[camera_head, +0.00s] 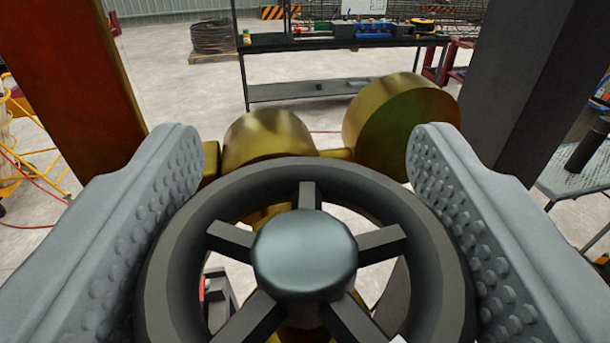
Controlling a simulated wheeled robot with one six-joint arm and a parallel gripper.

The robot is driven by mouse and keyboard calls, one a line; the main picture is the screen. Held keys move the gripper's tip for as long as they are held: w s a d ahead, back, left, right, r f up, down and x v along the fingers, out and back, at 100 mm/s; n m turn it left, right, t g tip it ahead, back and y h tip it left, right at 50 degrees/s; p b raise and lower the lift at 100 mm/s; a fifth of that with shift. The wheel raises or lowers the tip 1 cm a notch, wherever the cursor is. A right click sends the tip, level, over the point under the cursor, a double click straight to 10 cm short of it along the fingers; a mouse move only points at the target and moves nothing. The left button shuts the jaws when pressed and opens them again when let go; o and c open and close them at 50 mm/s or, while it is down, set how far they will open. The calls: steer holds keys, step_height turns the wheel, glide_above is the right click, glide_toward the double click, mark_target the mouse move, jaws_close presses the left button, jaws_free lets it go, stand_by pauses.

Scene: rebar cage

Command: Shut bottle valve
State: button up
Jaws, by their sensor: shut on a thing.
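The valve's black spoked handwheel (380,198) fills the lower middle of the view, with a rounded grey hub (305,252) at its centre. My gripper (307,160) has one grey, studded finger on each side of the wheel. The fingers are shut on the wheel's rim at its left and right. Behind the wheel are brass round parts, one at the upper right (402,120) and a smaller one at the left (265,140). The body below the wheel is mostly hidden by the wheel and hub.
A rusty orange post (75,70) stands close at the left and a dark post (520,80) at the right. A workbench (340,42) with tools is behind. Open concrete floor (180,85) lies between.

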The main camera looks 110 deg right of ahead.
steer(key=shift+m+g, duration=0.3)
steer(key=shift+g, duration=0.1)
steer(key=o, duration=1)
steer(key=shift+c, duration=0.2)
steer(key=v, duration=0.7)
steer(key=shift+w+a+r, duration=0.1)
steer(key=shift+a, duration=0.05)
